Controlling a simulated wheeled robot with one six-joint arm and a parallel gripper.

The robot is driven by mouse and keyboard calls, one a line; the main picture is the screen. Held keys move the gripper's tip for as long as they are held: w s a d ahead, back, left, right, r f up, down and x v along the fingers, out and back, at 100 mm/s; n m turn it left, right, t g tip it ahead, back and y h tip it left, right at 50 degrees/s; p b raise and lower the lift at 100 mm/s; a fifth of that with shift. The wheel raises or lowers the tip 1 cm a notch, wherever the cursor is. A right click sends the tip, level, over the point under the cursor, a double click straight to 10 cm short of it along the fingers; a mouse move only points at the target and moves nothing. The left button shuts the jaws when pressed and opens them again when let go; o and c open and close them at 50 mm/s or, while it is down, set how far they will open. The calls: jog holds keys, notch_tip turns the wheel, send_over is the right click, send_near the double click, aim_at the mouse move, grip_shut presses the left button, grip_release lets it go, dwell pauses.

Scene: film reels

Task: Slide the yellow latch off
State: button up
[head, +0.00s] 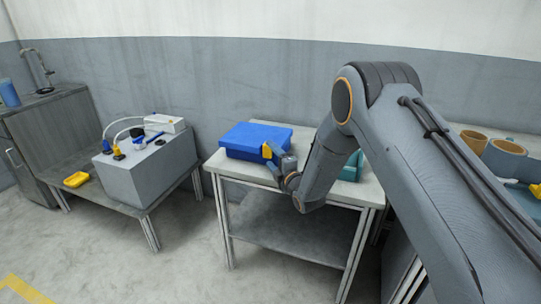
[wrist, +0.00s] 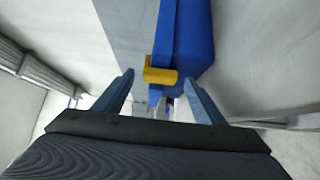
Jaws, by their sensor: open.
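A yellow latch (wrist: 160,76) sits on the near edge of a closed blue case (wrist: 188,40) in the wrist view. In the head view the blue case (head: 254,138) lies on a white-topped table, and the yellow latch (head: 267,151) shows at its front right. My gripper (wrist: 163,84) is open, with one finger on each side of the latch in the picture. The latch appears ahead of the fingertips, and I see no contact. In the head view my gripper (head: 280,153) is beside the case's front right, partly hidden by my wrist.
The white-topped table (head: 225,166) has a lower shelf. A teal object (head: 352,167) stands behind my arm. Tan rolls (head: 503,158) are at right.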

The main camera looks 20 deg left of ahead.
jog(key=shift+w+a, duration=0.4)
jog(key=shift+a, duration=0.05)
